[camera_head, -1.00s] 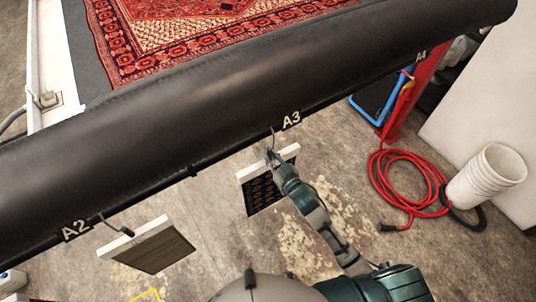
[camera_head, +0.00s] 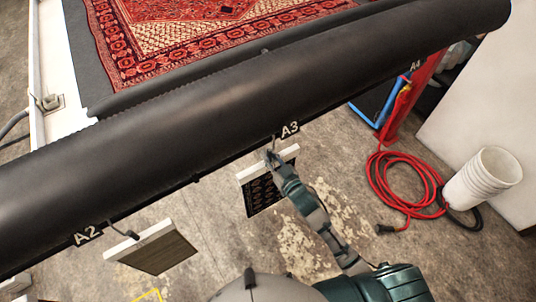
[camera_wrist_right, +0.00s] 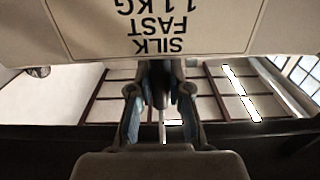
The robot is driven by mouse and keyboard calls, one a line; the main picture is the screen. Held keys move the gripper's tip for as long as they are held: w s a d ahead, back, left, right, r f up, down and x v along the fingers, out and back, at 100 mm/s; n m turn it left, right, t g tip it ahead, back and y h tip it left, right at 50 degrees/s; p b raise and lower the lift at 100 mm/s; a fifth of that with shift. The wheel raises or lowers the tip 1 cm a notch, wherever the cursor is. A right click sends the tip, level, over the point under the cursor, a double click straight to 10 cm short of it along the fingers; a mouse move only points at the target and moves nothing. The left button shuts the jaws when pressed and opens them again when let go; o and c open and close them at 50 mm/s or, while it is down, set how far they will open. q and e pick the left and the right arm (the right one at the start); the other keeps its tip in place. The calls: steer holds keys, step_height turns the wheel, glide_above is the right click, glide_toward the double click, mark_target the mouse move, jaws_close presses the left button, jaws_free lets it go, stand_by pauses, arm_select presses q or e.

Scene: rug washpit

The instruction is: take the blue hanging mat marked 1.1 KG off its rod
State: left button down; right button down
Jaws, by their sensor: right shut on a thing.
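The mat (camera_head: 261,196) marked 1.1 KG hangs below the black beam at the A3 tag. From the head it looks dark with a small pattern and a pale top edge; I cannot make out blue. Its cream label (camera_wrist_right: 155,28) reads SILK FAST 1.1 KG, upside down in the right wrist view. My right gripper (camera_head: 271,158) is at the mat's top, just under the A3 hook. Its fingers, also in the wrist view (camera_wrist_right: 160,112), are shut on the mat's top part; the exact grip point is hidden. My left gripper is out of view.
The thick black beam (camera_head: 230,105) crosses above the mat. Another mat (camera_head: 160,250) hangs at A2, and a blue-edged panel (camera_head: 370,105) is near A4. A red hose (camera_head: 385,180) and white buckets (camera_head: 485,178) stand right. Floor below is mostly clear.

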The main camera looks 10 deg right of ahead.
steer(key=shift+p+v, duration=0.9)
steer(key=shift+v, duration=1.85)
steer(key=v, duration=0.9)
steer(key=shift+s+r, duration=0.2)
steer(key=shift+a, duration=0.15)
